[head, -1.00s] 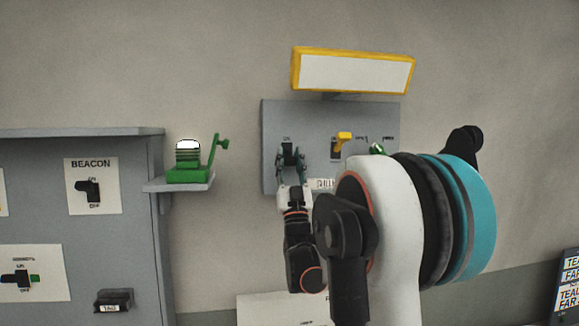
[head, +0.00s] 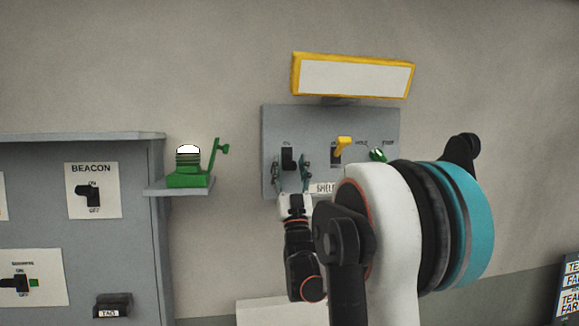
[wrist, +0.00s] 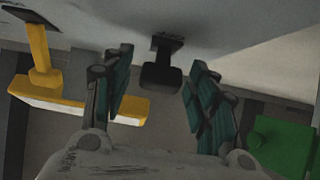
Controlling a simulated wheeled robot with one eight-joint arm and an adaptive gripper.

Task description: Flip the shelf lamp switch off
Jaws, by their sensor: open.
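The black switch (head: 288,157) sits on the left of the grey wall panel (head: 310,120), just under an ON mark. A partly hidden label (head: 325,188) low on the panel seems to begin with "SHELF". My gripper (head: 291,172) is open and empty, its fingers spread on either side of and slightly below the switch. In the wrist view the switch (wrist: 161,72) is between and beyond my fingers (wrist: 155,90), with gaps on both sides. I cannot tell surely which way its lever is tipped. A yellow-framed white lamp (head: 352,76) is above the panel.
A yellow lever (head: 342,143) and a green one (head: 378,155) are on the panel's right, close to my arm. A green beacon (head: 188,170) stands on a small shelf to the left. A grey cabinet (head: 130,220) with a beacon switch (head: 92,192) is farther left.

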